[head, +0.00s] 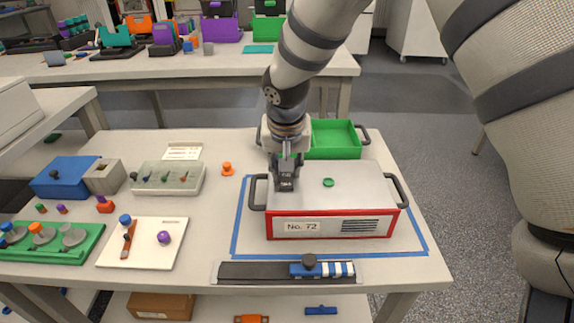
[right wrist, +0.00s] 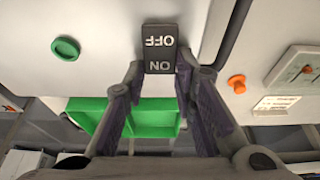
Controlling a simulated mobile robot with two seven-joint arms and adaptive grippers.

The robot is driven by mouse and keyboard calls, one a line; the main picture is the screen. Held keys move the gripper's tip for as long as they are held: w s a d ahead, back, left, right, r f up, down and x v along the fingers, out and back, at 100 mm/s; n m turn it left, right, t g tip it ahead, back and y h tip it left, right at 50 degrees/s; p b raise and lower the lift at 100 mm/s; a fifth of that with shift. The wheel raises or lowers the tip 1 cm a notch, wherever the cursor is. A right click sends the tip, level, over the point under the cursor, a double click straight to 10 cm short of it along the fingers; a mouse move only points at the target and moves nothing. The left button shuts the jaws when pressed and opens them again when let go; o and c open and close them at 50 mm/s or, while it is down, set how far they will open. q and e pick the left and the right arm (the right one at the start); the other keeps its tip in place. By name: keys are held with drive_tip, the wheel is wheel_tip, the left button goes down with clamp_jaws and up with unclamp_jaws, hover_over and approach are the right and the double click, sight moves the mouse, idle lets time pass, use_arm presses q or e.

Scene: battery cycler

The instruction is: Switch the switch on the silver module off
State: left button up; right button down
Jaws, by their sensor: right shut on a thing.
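The silver module (head: 350,182) is a box with a silver top, a red-edged front labelled "No. 72" and dark side handles. It stands inside a blue outline on the table. A dark switch (right wrist: 160,48) marked OFF and ON sits on its top, near the left edge in the head view. My right gripper (head: 286,174) is over that spot from above. In the right wrist view its fingers (right wrist: 160,72) are shut on the switch, one on each side at the ON end. Which way the switch is tilted I cannot tell. My left gripper is not in view.
A green round knob (head: 328,183) is on the module's top. A green bin (head: 335,155) stands behind it. A blue slider on a black rail (head: 250,272) lies in front. An orange knob (head: 227,169) and a white board (head: 115,255) are to the left.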

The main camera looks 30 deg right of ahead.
sight(286, 192)
drive_tip(key=shift+r, duration=0.15)
drive_tip(key=c, duration=1.3)
unclamp_jaws()
drive_tip(key=shift+r, duration=0.1)
drive_tip(key=v, duration=1.1)
drive_tip(key=shift+s+r, duration=0.15)
drive_tip(key=shift+r, duration=0.2)
